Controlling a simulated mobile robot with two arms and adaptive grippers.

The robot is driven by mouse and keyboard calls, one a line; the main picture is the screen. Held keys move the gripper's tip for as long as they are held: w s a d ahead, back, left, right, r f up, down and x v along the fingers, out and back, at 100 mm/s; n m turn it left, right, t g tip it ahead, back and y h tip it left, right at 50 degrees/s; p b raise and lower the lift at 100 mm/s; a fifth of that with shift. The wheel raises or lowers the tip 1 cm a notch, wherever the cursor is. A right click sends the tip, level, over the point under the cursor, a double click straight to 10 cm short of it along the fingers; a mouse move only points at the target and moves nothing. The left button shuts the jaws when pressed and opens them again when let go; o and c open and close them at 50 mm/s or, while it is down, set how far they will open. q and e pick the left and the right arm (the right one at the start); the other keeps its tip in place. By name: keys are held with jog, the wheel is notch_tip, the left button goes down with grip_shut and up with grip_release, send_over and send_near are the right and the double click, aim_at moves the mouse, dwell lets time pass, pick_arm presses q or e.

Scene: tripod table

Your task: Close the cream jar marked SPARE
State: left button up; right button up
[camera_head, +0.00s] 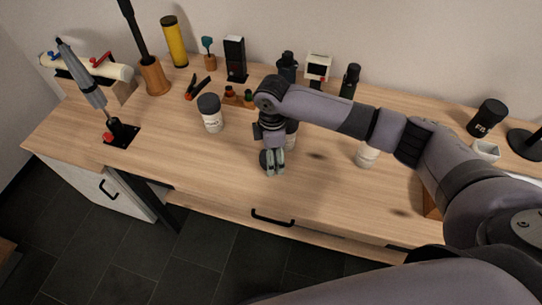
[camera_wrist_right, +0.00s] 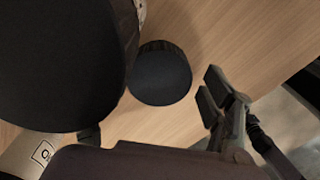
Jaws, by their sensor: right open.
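My right gripper (camera_head: 273,161) is open over the front middle of the table, its fingers pointing down; in the wrist view its fingertips (camera_wrist_right: 209,98) are apart and empty. A white jar with a dark lid (camera_head: 211,113) stands upright left of it. The wrist view shows a dark ribbed disc (camera_wrist_right: 160,73) beside a large dark round shape (camera_wrist_right: 62,62). I cannot read SPARE anywhere. My left gripper is not visible.
Behind stand a yellow cylinder (camera_head: 174,41), a black box (camera_head: 235,58) and several small items. A grey tool (camera_head: 81,72) on a stand is at left, and a black cup (camera_head: 487,118) at far right.

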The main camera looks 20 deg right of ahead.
jog(key=c, duration=0.9)
jog(key=shift+o, duration=0.2)
jog(key=shift+r, duration=0.15)
notch_tip(320, 180, up, 20)
jog(key=shift+b, duration=0.35)
